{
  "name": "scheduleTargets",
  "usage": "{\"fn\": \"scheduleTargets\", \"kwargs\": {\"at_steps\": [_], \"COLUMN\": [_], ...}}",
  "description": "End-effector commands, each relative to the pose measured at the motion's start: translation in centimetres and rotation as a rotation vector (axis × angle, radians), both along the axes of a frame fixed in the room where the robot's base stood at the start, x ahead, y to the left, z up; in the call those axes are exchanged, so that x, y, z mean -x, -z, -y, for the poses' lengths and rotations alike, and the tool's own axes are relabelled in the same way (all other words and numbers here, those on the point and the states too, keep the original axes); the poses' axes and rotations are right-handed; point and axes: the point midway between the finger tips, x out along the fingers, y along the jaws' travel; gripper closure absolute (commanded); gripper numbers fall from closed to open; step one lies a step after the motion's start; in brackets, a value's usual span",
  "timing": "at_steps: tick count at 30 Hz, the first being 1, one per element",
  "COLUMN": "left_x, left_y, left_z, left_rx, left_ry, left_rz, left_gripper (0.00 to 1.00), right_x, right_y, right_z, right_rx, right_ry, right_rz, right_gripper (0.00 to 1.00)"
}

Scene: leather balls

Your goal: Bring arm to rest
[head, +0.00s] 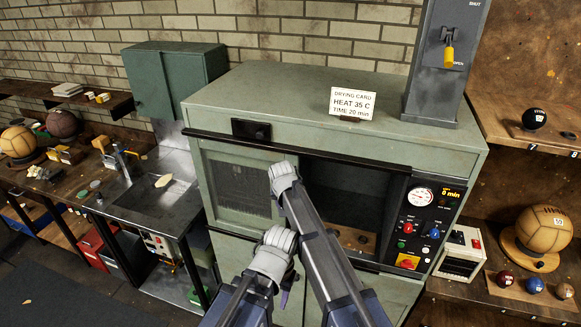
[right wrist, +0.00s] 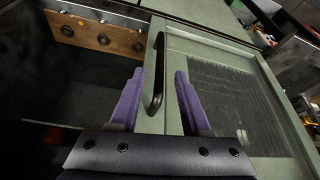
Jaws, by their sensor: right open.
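My right arm reaches up to the green drying cabinet's front, and its wrist (head: 284,178) hides its fingers in the head view. In the right wrist view my right gripper (right wrist: 159,76) is open, its purple fingers apart on either side of the dark door handle (right wrist: 157,88). I cannot tell whether they touch it. The cabinet door (head: 240,184) with its mesh window stands at the left of the opening (head: 345,196). My left arm is folded low in front of the cabinet. A purple finger of my left gripper (head: 285,297) barely shows; its opening is hidden.
The dial panel (head: 425,220) is right of the opening. A drying card (head: 352,103) stands on the cabinet top. A metal sink (head: 150,190) is at left. A large leather ball (head: 543,230) and several small balls sit on the right shelves. Dark floor at lower left is clear.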

Motion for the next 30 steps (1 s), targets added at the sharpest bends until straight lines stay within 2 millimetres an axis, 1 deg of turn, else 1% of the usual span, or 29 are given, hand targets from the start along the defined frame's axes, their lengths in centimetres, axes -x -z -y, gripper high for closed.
{"fn": "scheduleTargets", "kwargs": {"at_steps": [2, 5, 8, 9, 12, 15, 17, 18, 21, 26, 27, 30], "left_x": [0.0, 0.0, 0.0, 0.0, 0.0, 0.0, 0.0, 0.0, 0.0, 0.0, 0.0, 0.0], "left_y": [0.0, 0.0, 0.0, 0.0, 0.0, 0.0, 0.0, 0.0, 0.0, 0.0, 1.6, 3.4], "left_z": [0.0, 0.0, 0.0, 0.0, 0.0, 0.0, 0.0, 0.0, 0.0, 0.0, 0.0, 0.0], "left_rx": [0.0, 0.0, 0.0, 0.0, 0.0, 0.0, 0.0, 0.0, 0.0, 0.0, 0.0, -0.001], "left_ry": [0.0, 0.0, 0.0, 0.0, 0.0, 0.0, 0.0, 0.0, 0.0, 0.0, 0.001, 0.003], "left_rz": [0.0, 0.0, 0.0, 0.0, 0.0, 0.0, 0.0, 0.0, 0.0, 0.0, 0.0, 0.001], "left_gripper": [0.5, 0.5, 0.5, 0.5, 0.5, 0.5, 0.5, 0.5, 0.5, 0.5, 0.5, 0.5], "right_x": [0.2, 1.8, 5.5, 7.4, 12.2, 16.1, 18.2, 19.5, 22.8, 27.8, 27.2, 27.2], "right_y": [0.0, 0.2, 0.5, 0.6, 1.0, 1.2, 1.3, 1.4, 1.5, 1.6, 3.2, 5.0], "right_z": [0.3, 2.2, 6.4, 8.4, 12.7, 15.6, 17.0, 17.8, 19.6, 21.7, 21.0, 19.9], "right_rx": [0.001, 0.006, 0.016, 0.02, 0.024, 0.021, 0.017, 0.014, 0.005, -0.014, -0.008, 0.004], "right_ry": [0.0, 0.001, 0.0, -0.003, -0.017, -0.03, -0.04, -0.045, -0.058, -0.08, -0.097, -0.123], "right_rz": [-0.002, -0.022, -0.066, -0.089, -0.15, -0.199, -0.224, -0.241, -0.275, -0.325, -0.328, -0.338], "right_gripper": [0.53, 0.53, 0.53, 0.53, 0.53, 0.53, 0.53, 0.53, 0.53, 0.53, 0.53, 0.53]}}
